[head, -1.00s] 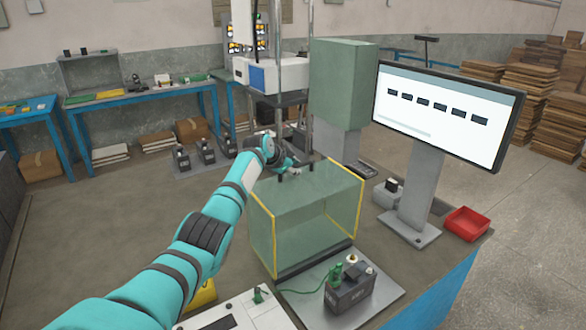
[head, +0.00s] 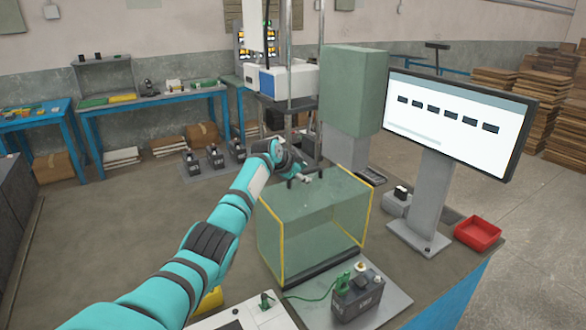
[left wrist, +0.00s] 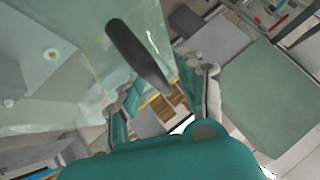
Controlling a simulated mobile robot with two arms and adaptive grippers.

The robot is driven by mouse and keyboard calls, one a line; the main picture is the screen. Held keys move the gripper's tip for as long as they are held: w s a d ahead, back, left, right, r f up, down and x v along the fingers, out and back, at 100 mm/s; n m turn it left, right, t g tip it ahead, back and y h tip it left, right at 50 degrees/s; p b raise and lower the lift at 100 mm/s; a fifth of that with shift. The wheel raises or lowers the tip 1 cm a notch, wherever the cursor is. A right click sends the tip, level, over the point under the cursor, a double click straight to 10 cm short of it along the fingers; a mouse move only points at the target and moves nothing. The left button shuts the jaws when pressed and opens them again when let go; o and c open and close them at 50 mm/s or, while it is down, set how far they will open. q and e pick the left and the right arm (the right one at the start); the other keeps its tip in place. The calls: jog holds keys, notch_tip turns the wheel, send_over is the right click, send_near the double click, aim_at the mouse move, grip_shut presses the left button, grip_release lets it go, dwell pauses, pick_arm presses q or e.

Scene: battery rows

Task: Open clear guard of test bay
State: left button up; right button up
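The clear guard (head: 318,232) is a greenish see-through box with yellow edges, standing closed on the bench behind the dark battery (head: 357,292). My left arm reaches over the guard's back left top edge, and my left gripper (head: 300,174) is at that edge. In the left wrist view a dark rounded bar (left wrist: 138,54), seemingly the guard's handle, runs down toward the gap between my fingers (left wrist: 168,92). The fingers stand apart, one on each side of the bar's lower end. Whether they touch it cannot be told. My right gripper is out of view.
A monitor (head: 450,118) on a grey stand and a red tray (head: 478,232) are at the right. A green-grey box (head: 352,90) and metal columns rise behind the guard. Several batteries (head: 214,157) stand at the back left.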

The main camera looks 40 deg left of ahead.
pick_arm(q)
jog(key=v, duration=1.1)
jog(key=shift+s, duration=0.1)
